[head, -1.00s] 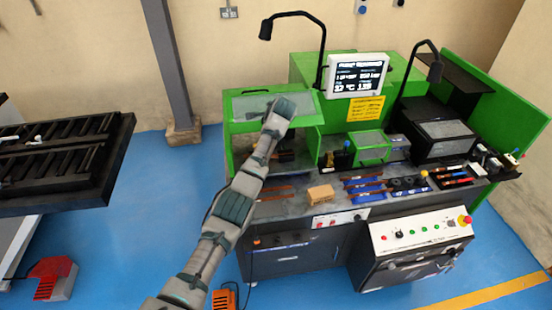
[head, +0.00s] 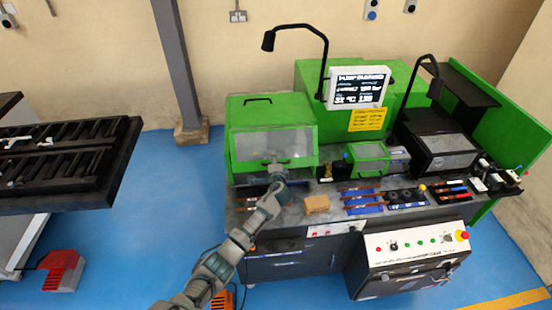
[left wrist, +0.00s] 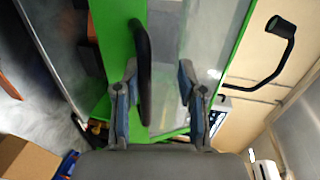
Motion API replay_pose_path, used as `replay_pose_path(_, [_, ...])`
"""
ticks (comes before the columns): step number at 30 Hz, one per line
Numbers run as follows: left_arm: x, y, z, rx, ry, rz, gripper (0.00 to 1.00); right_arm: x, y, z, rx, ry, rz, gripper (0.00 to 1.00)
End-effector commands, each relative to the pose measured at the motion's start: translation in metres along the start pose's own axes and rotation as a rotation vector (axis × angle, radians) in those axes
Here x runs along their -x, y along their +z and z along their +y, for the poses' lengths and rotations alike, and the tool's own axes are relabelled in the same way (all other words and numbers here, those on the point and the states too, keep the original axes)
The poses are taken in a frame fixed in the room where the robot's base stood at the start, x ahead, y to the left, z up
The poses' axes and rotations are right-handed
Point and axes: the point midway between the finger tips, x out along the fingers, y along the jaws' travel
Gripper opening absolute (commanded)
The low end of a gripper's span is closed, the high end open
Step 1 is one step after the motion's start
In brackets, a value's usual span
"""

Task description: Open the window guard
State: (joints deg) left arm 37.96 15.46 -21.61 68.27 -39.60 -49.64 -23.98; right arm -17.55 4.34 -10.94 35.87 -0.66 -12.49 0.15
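The window guard is a green-framed clear panel (head: 285,145) on the front of the green housing at the machine's left end. It now slopes down over the front. A black bar handle (head: 258,99) shows on the green top. My left gripper (head: 277,168) is in front of the window's lower part; its fingers are too small to read there. In the left wrist view, the gripper (left wrist: 160,95) is open. A black handle (left wrist: 142,65) on the green frame lies between its fingers, closer to the left finger; contact cannot be told. My right gripper is out of view.
A cardboard-coloured block (head: 317,204) lies on the bench right of my arm. Blue trays (head: 362,198) and a control box (head: 415,245) are farther right. A lamp arm (head: 310,32) stands behind the housing. Open blue floor lies to the left.

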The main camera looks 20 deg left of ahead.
Motion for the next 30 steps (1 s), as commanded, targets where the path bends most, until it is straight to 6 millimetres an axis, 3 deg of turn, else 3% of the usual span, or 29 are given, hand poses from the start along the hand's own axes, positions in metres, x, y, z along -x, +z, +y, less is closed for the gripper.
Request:
replay_pose_path(10, [0.005, -0.001, -0.004, -0.003, -0.004, -0.006, 0.37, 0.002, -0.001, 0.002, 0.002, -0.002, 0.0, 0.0])
replay_pose_path(30, [0.043, 0.0, -0.03, -0.002, -0.002, -0.005, 0.37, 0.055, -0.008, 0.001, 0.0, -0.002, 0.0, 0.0])
